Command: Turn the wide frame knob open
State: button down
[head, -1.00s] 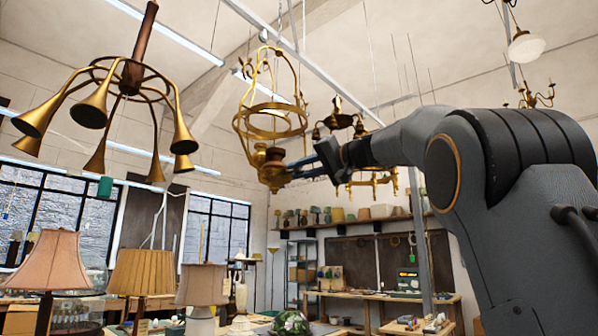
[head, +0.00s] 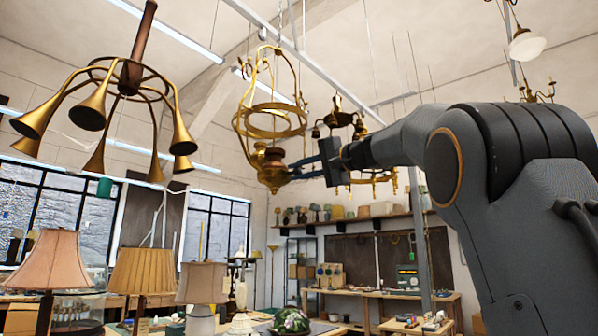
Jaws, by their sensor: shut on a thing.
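The brass hanging lamp (head: 271,133) has a wide open frame with a ring, and a rounded lower body (head: 272,179) under it. My gripper (head: 294,173) reaches in from the right and is shut at the right side of that lower body. The wide frame knob is too small to make out and is hidden at the fingertips, so how far it is turned cannot be told.
A chandelier with several brass horns (head: 131,80) hangs at the left. Another brass fixture (head: 345,122) hangs just behind my arm. Shaded lamps (head: 143,271) stand low at the left. Workbenches (head: 385,294) are in the background.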

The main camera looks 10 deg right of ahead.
jog(key=c, duration=1.6)
grip_release()
jog(key=shift+s+d, duration=0.1)
jog(key=b+v, duration=0.3)
jog(key=v, duration=0.4)
jog(key=shift+s+d, duration=0.2)
